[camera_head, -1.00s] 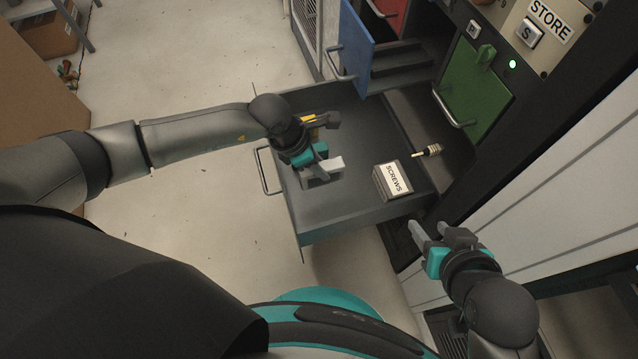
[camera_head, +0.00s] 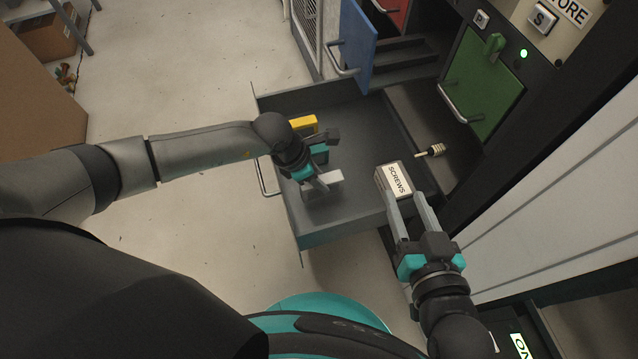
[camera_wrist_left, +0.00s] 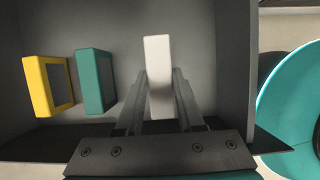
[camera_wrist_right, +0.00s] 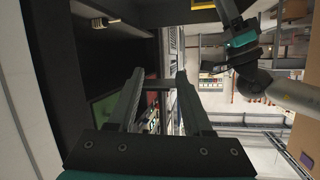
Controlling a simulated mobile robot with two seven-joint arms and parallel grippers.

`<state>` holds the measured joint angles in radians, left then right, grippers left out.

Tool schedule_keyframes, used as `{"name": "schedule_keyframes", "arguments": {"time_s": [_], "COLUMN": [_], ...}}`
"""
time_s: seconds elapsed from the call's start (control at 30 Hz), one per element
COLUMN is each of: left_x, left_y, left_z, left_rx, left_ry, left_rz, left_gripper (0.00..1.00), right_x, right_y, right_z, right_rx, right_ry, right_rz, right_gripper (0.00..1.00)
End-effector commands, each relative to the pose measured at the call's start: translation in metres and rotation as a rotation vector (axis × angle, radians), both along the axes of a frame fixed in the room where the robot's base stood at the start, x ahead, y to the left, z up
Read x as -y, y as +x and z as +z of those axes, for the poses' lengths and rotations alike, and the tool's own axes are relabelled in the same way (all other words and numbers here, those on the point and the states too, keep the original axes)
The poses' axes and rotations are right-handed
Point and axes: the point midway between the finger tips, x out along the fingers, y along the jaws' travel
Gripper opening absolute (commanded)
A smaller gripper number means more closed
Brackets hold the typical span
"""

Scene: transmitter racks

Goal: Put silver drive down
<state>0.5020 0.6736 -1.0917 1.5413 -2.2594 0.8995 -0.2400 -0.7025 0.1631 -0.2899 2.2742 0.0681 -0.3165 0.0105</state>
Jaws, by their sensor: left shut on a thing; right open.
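The silver drive (camera_head: 327,181) is a pale block in the open grey drawer (camera_head: 350,219). My left gripper (camera_head: 318,183) is shut on it. In the left wrist view the silver drive (camera_wrist_left: 158,75) stands between the two fingers (camera_wrist_left: 158,95), beside a teal drive (camera_wrist_left: 95,80) and a yellow drive (camera_wrist_left: 50,85). I cannot tell whether it touches the drawer floor. My right gripper (camera_head: 405,197) is open and empty, its fingertips beside the SCREWS box (camera_head: 394,180) in the head view. In the right wrist view nothing is between its fingers (camera_wrist_right: 158,80).
A small cylindrical item (camera_head: 432,150) lies to the right of the SCREWS box. A green door with a handle (camera_head: 482,85), a blue drawer front (camera_head: 357,42) and dark cabinet walls stand behind. The drawer floor between the silver drive and the SCREWS box is clear.

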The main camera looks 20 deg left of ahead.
Motion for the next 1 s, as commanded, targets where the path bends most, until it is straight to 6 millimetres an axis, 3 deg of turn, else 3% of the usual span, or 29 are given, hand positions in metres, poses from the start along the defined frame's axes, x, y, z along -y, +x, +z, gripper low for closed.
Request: {"name": "schedule_keyframes", "arguments": {"time_s": [0.4,0.9,0.93,1.0], "left_x": [0.001,0.001,0.000,0.000], "left_y": [0.001,0.001,0.000,0.000], "left_z": [-0.025,-0.029,-0.030,-0.030], "left_rx": [0.002,0.001,-0.001,-0.001], "left_ry": [-0.002,-0.002,-0.001,-0.001], "left_rz": [-0.001,0.000,0.000,0.000], "left_gripper": [0.00,0.00,0.39,0.47], "right_x": [-0.015,-0.015,-0.015,-0.015], "right_y": [-0.010,-0.011,-0.011,-0.011], "right_z": [0.015,0.018,0.017,0.017], "right_rx": [0.209,0.225,0.224,0.224], "right_ry": [0.138,0.150,0.149,0.148], "right_rz": [-0.007,-0.009,-0.009,-0.008], "right_gripper": [0.50,0.50,0.50,0.50]}}
